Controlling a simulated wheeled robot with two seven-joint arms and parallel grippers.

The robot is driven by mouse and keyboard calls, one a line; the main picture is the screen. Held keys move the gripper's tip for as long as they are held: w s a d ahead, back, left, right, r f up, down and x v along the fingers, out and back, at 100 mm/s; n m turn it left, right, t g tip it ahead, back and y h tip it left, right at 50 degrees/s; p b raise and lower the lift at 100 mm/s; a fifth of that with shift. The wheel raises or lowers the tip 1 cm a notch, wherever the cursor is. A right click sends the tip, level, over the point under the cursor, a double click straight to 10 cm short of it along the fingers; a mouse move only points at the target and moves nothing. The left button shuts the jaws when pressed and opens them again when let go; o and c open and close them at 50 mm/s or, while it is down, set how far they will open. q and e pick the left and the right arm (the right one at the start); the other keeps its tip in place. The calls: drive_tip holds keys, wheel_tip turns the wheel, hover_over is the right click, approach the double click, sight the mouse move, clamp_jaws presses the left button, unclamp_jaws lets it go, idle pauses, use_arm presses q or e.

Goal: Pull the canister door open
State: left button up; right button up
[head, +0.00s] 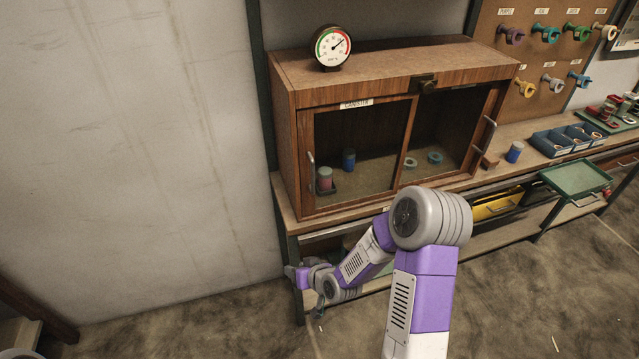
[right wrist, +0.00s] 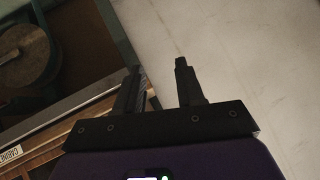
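The wooden cabinet (head: 400,70) stands on the bench. Its left glass door (head: 362,147), under a label (head: 356,103) that seems to read CANISTER, looks shut. A metal door handle (head: 311,172) is on that door's left edge. Behind the glass are a red-topped canister (head: 325,178) on a dark base and a blue jar (head: 349,160). My right gripper (right wrist: 157,68) is open, with nothing between its fingers. In the head view my right arm reaches to the bench's front left corner, with its end below and left of the handle, apart from it. My left gripper is out of view.
The cabinet's right door has a handle (head: 490,133) on its right edge. A dial gauge (head: 332,47) stands on top. A blue jar (head: 515,152) and blue bins (head: 566,138) are right of the cabinet. A green tray (head: 577,178) juts out in front. Floor left of the bench is clear.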

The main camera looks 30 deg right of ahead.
drive_tip(key=w+d+r+t+h+b, duration=0.2)
drive_tip(key=w+d+r+t, duration=0.25)
drive_tip(key=d+r, duration=0.5)
drive_tip(key=n+t+b, duration=0.1)
drive_tip(key=n+t, duration=0.1)
drive_tip(key=t, duration=0.2)
approach(316, 177)
drive_tip(key=s+a+r, duration=0.1)
drive_tip(key=a+r, duration=0.2)
drive_tip(key=r, duration=0.2)
drive_tip(key=w, duration=0.6)
drive_tip(key=shift+w+h, duration=0.25)
drive_tip(key=shift+h, duration=0.15)
drive_tip(key=shift+r+g, duration=0.1)
drive_tip(key=shift+g, duration=0.15)
drive_tip(key=shift+c, duration=0.3)
clamp_jaws()
